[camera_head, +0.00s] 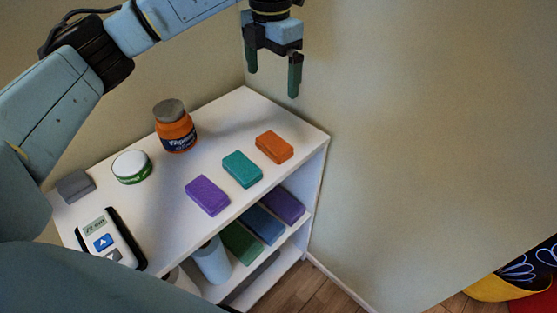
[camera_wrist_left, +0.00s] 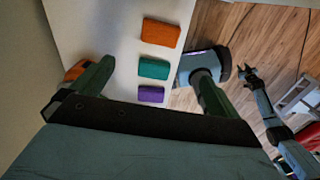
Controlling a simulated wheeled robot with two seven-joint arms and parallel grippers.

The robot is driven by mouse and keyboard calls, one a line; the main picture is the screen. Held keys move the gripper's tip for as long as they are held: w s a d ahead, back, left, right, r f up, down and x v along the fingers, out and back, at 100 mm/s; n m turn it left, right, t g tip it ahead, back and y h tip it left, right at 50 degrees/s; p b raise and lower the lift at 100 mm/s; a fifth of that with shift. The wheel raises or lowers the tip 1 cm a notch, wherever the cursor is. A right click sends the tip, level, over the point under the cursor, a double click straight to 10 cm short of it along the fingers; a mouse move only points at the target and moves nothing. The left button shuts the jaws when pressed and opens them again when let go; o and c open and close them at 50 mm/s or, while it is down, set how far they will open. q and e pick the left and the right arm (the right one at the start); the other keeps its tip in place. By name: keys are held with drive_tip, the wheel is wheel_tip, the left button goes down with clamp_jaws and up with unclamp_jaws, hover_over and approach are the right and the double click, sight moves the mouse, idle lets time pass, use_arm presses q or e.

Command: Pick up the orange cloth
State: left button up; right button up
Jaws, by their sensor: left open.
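The orange cloth (camera_head: 274,147) is a small folded block lying flat on the white shelf top, near its right back corner. It also shows in the left wrist view (camera_wrist_left: 160,32), at the top, on the shelf top. My left gripper (camera_head: 272,80) is open and empty, raised above the shelf's back right corner, apart from the cloth. In the left wrist view its fingers (camera_wrist_left: 152,88) stand wide apart. My right gripper (camera_wrist_left: 246,72) shows small at the right of the left wrist view, out over the floor; its jaw opening is too small to tell.
A teal cloth (camera_head: 242,169) and a purple cloth (camera_head: 207,195) lie in line beside the orange one. An orange jar (camera_head: 176,128), a white-lidded tub (camera_head: 131,167), a grey block (camera_head: 75,186) and a device (camera_head: 108,240) stand further left. Walls rise behind and right of the shelf (camera_head: 246,107).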

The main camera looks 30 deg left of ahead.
use_arm(q)
drive_tip(key=b, duration=0.4)
hover_over(273, 143)
wheel_tip(273, 143, down, 5)
use_arm(e)
wheel_tip(273, 143, down, 4)
drive_tip(key=w+d, duration=0.1)
drive_tip(key=w, duration=0.1)
use_arm(q)
wheel_tip(273, 143, down, 8)
drive_tip(key=shift+f+b, duration=0.1)
drive_tip(key=shift+b, duration=0.6)
drive_tip(key=shift+a+f+b, duration=0.1)
drive_tip(key=shift+f+b, duration=0.55)
drive_tip(key=shift+f, duration=2.2)
use_arm(e)
drive_tip(key=w+r, duration=0.4)
drive_tip(key=w, duration=0.2)
drive_tip(key=shift+w+a+t, duration=0.15)
drive_tip(key=shift+a+t, duration=0.15)
drive_tip(key=shift+t, duration=0.1)
use_arm(q)
drive_tip(key=shift+c, duration=0.3)
drive_tip(key=c, duration=0.8)
